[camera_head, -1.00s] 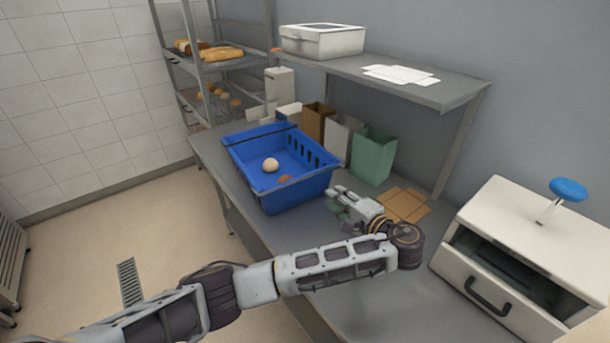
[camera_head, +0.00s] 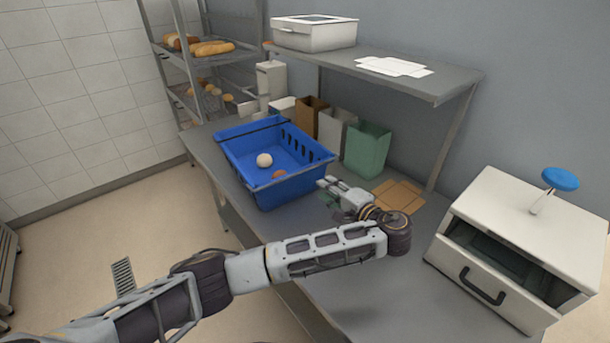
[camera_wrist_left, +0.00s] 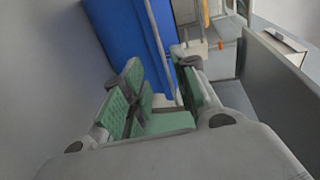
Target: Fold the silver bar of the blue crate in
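The blue crate (camera_head: 290,195) stands on the grey worktop, with a pale round bun (camera_head: 264,160) and a smaller brown piece (camera_head: 279,175) inside. A dark bar (camera_head: 250,129) lies along its far left end. In the left wrist view a thin grey-silver bar (camera_wrist_left: 158,42) runs along the edge of the blue crate (camera_wrist_left: 118,35), just beyond the fingers. My left gripper (camera_head: 327,190) is low beside the crate's right end. In the left wrist view its green-padded fingers (camera_wrist_left: 160,100) are apart with nothing held between them. Whether a fingertip touches the crate cannot be told. My right gripper is not in view.
Paper bags, the green one (camera_head: 368,150) nearest, stand behind the crate under a shelf (camera_head: 440,85). Flat brown cardboard (camera_head: 398,196) lies behind my left wrist. A white machine (camera_head: 520,240) with a blue knob stands at right. The front worktop is clear.

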